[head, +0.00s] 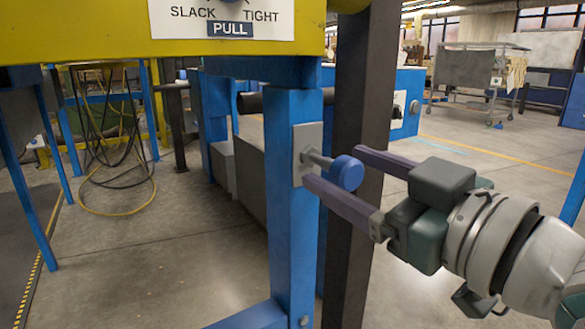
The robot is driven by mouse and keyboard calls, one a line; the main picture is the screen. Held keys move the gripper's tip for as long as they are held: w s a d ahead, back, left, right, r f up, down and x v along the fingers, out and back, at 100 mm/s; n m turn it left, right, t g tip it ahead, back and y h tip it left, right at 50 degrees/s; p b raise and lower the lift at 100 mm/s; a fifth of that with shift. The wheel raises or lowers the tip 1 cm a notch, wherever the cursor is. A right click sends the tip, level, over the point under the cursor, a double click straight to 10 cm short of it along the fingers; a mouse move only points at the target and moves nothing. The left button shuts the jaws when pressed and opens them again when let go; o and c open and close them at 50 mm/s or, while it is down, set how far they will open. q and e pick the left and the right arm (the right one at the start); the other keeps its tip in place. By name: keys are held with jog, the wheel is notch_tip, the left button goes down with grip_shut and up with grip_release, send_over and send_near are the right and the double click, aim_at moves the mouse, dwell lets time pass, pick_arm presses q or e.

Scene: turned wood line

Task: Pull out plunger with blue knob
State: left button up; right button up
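The plunger's blue knob (346,173) sits on the end of a short grey shaft (316,159). The shaft comes out of a grey plate (305,150) on a blue post (287,236). My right gripper (332,169) comes in from the right with its two fingers spread. One finger passes above and behind the knob, the other below it. The knob lies between them, and I see a gap above it; whether the lower finger touches it I cannot tell. My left gripper is out of view.
A yellow beam with a SLACK/TIGHT PULL label (221,16) runs above the post. A dark column (359,100) stands just behind the knob. Hanging cables (110,150) are at the left. Open floor (460,180) and a wheeled rack (468,68) lie at the right.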

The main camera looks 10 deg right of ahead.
jog(key=shift+s+d+p, duration=0.15)
jog(key=shift+s+p, duration=0.15)
jog(key=shift+s, duration=0.15)
jog(key=p+v, duration=0.3)
jog(key=v, duration=0.6)
